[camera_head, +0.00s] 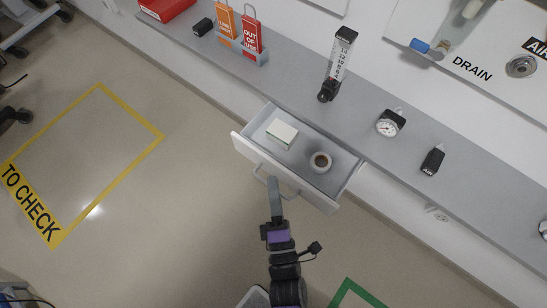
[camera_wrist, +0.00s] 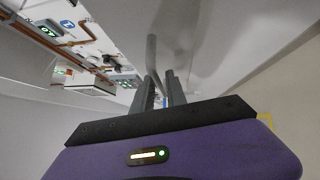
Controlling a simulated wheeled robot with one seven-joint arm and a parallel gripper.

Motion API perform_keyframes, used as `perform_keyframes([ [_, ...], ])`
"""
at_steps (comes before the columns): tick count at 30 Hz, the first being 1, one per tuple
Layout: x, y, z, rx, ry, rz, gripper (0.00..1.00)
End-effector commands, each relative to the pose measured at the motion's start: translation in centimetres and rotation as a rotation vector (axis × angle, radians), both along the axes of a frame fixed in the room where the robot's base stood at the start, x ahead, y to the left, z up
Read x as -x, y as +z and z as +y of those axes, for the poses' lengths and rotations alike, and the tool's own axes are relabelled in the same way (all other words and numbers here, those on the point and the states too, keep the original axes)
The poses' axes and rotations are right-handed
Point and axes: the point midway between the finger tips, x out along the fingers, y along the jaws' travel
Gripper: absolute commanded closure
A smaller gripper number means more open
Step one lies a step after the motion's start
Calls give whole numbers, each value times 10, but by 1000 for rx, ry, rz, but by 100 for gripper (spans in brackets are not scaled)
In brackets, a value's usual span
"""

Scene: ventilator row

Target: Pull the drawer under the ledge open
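The drawer (camera_head: 334,192) under the grey ledge stands pulled out, with its inside showing. A white box-shaped item (camera_head: 282,132) and a roll of tape (camera_head: 320,162) lie in it. Its bar handle (camera_head: 259,171) is on the front face. My gripper (camera_head: 272,181) is at the middle of the handle in the head view. In the wrist view the two fingers of my gripper (camera_wrist: 161,78) are close together, with the handle bar (camera_wrist: 152,48) between them. They look shut on it, though the contact itself is partly hidden.
The ledge (camera_head: 292,82) above carries tag holders (camera_head: 250,44), a flow meter (camera_head: 338,65), a gauge (camera_head: 390,124) and a small black item (camera_head: 432,160). A yellow floor marking (camera_head: 100,85) lies left, a green one (camera_head: 348,284) near the bottom. The floor left of the drawer is clear.

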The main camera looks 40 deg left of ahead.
Motion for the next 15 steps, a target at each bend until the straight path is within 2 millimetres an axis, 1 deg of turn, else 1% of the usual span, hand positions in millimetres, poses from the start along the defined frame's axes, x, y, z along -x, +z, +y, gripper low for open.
perform_keyframes([
  [9, 34, -8, -36, 4, -1, 2, 83],
  [15, 48, -10, -51, 1, 0, 3, 83],
])
